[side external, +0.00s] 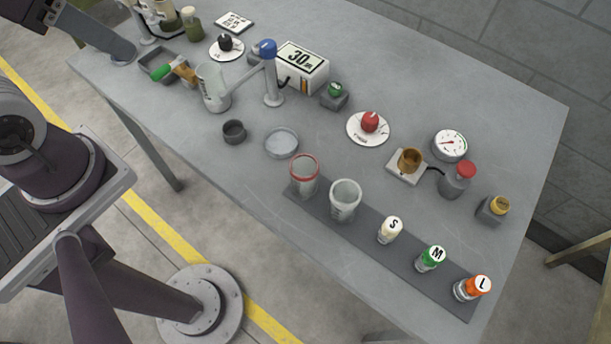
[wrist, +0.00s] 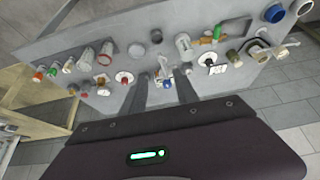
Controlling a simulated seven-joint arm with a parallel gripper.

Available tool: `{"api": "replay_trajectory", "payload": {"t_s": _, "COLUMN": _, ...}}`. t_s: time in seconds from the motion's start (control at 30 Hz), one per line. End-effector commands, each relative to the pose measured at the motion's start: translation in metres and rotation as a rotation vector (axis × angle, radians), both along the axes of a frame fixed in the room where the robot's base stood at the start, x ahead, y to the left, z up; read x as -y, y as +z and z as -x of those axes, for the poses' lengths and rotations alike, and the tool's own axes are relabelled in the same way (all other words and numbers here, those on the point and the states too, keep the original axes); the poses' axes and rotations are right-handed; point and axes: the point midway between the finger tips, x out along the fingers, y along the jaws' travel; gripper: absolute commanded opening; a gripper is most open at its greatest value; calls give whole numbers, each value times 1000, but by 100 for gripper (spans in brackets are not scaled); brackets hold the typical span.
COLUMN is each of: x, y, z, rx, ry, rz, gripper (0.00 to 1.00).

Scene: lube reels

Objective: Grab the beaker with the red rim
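The beaker with the red rim (side external: 304,175) is clear glass and stands upright on the left end of a dark strip. It also shows in the wrist view (wrist: 106,52), left of my fingers. A clear beaker with a pale rim (side external: 345,200) stands just to its right on the strip. My gripper (wrist: 162,92) is open, its two dark fingers apart with nothing held between them. It is well away from the beaker. In the side view only a grey part of my arm end shows at the upper left; its fingertips cannot be told clearly there.
Bottles marked S (side external: 390,230), M (side external: 430,258) and L (side external: 472,288) stand on the dark strip (side external: 408,262). A shallow glass dish (side external: 281,143) and a small dark cup (side external: 234,131) sit behind the red-rim beaker. A blue-topped post (side external: 271,80) stands by a larger beaker (side external: 213,88).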

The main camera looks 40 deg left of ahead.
Motion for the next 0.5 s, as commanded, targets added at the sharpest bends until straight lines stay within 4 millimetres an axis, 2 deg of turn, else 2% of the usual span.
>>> {"api": "replay_trajectory", "payload": {"t_s": 0.17, "x": 0, "y": 0, "z": 0, "rx": 0, "ry": 0, "rz": 0, "gripper": 36}}
{"api": "replay_trajectory", "payload": {"t_s": 0.33, "x": 0, "y": 0, "z": 0, "rx": 0, "ry": 0, "rz": 0, "gripper": 67}}
{"api": "replay_trajectory", "payload": {"t_s": 0.5, "x": 0, "y": 0, "z": 0, "rx": 0, "ry": 0, "rz": 0, "gripper": 67}}
